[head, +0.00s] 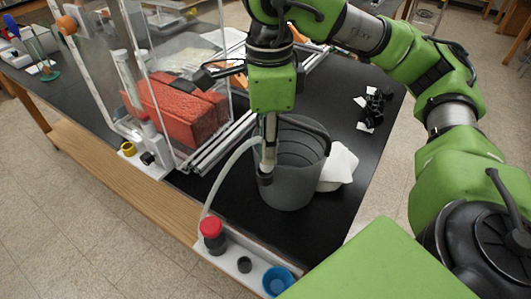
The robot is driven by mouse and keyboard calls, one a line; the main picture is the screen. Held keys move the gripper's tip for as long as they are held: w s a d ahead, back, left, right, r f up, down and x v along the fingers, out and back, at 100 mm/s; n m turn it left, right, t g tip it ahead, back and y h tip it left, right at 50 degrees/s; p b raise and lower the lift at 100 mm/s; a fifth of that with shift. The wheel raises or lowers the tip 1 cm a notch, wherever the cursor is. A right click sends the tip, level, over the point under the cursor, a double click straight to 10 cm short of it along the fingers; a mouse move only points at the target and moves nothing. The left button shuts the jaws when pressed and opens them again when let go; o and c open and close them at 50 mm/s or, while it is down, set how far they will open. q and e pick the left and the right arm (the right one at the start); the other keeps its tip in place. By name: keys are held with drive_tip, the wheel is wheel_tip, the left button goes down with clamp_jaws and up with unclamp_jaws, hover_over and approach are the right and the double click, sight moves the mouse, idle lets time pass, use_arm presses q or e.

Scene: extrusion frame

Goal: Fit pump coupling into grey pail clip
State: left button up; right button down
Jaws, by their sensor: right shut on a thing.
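A grey pail (289,188) stands on the black bench top, with a dark handle or band across its upper right. My right arm reaches in from the right and hangs down over the pail's left side. The right gripper (267,148) points down and is shut on the pump coupling (265,178), a small dark piece at the lower end. A pale hose (222,178) curves from the coupling area down to the front left. The coupling overlaps the pail's near left wall; I cannot tell whether it touches. The clip cannot be made out. My left gripper is not seen.
A clear-panelled extrusion frame (207,143) with red bricks (180,108) stands left of the pail. White cloth (341,165) lies beside the pail.

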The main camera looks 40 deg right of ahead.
drive_tip(key=shift+w+d+f, duration=0.3)
drive_tip(key=shift+w+f, duration=0.2)
drive_tip(key=shift+f, duration=0.1)
drive_tip(key=f, duration=0.2)
drive_tip(key=w+f+p, duration=0.1)
drive_tip(key=f, duration=0.1)
drive_tip(key=shift+d+f, duration=0.15)
drive_tip(key=shift+s, duration=0.1)
drive_tip(key=shift+f, duration=0.2)
drive_tip(key=c, duration=1.9)
unclamp_jaws()
drive_tip(key=shift+r, duration=0.2)
